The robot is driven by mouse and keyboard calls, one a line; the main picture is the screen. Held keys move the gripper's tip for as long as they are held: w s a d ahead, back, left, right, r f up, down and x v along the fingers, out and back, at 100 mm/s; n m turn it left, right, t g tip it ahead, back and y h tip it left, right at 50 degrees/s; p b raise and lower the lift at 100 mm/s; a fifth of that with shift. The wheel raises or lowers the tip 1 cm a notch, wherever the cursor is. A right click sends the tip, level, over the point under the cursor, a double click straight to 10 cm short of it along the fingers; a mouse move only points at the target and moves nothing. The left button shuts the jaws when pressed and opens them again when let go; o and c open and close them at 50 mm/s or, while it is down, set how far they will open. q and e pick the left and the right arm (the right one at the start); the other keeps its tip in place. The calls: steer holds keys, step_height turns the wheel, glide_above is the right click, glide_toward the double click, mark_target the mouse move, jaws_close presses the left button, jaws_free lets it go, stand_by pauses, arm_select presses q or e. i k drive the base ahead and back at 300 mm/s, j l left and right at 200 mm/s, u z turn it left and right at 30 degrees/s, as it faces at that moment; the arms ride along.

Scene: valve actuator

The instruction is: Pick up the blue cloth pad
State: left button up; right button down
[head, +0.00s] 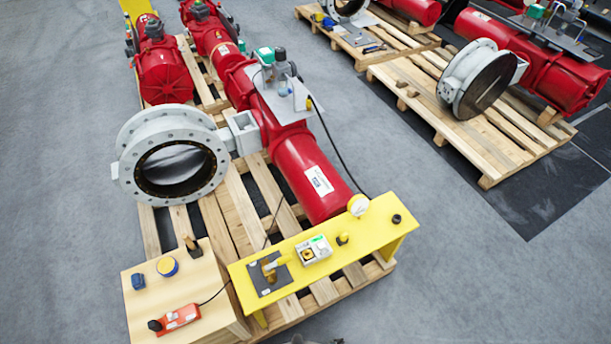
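The blue cloth pad (138,282) is a small dark blue piece on the top of a light wooden box at the lower left, near the box's left edge. It lies apart from the other items there, with nothing on top of it. Neither of my grippers can be made out in the head view.
Behind are a grey valve (128,160) and red actuator (305,175) on a pallet.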

mark_target(137, 280)
steer(key=j+u, duration=0.15)
steer(key=u, duration=1.6)
steer(key=k+j, duration=0.05)
